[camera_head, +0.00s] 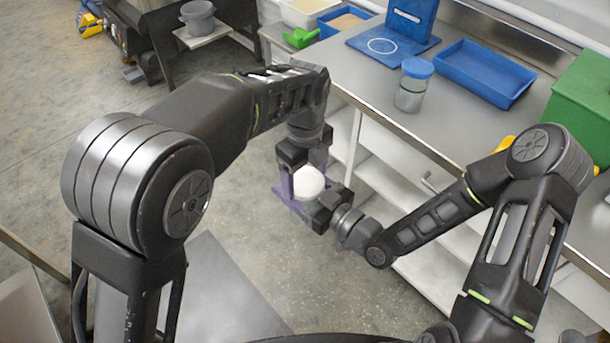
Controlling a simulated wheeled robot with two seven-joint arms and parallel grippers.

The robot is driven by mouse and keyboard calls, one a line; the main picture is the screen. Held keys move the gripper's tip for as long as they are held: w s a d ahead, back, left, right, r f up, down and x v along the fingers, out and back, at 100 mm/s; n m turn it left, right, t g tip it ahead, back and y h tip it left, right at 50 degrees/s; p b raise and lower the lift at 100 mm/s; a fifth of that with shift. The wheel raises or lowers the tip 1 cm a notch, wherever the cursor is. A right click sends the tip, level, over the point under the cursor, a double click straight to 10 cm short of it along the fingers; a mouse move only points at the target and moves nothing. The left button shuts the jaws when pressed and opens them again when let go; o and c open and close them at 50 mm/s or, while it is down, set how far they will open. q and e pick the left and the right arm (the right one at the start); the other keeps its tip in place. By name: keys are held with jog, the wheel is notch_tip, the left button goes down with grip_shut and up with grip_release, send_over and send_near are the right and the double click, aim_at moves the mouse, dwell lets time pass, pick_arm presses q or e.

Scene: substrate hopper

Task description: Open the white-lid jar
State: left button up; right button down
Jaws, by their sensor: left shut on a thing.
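The white-lid jar (309,182) is held up off the floor between my two grippers, in the middle of the view. Its round white lid shows; most of its body is hidden. My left gripper (303,176) comes down from above and is shut on the jar around the lid area. My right gripper (300,207) comes in from the lower right, close against the jar. Purple finger parts show at the jar's left and below it. Whether the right fingers close on the jar body is hidden.
A blue-lid jar (413,85) stands on the metal bench (440,122). Shelves (385,181) lie under the bench. The floor below the grippers is open.

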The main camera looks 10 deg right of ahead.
pick_arm(q)
jog(key=n, duration=0.8)
jog(key=shift+n, duration=0.4)
jog(key=o, duration=1.5)
jog(key=shift+o, duration=0.2)
jog(key=shift+r, duration=2.3)
jog(key=shift+c, duration=0.4)
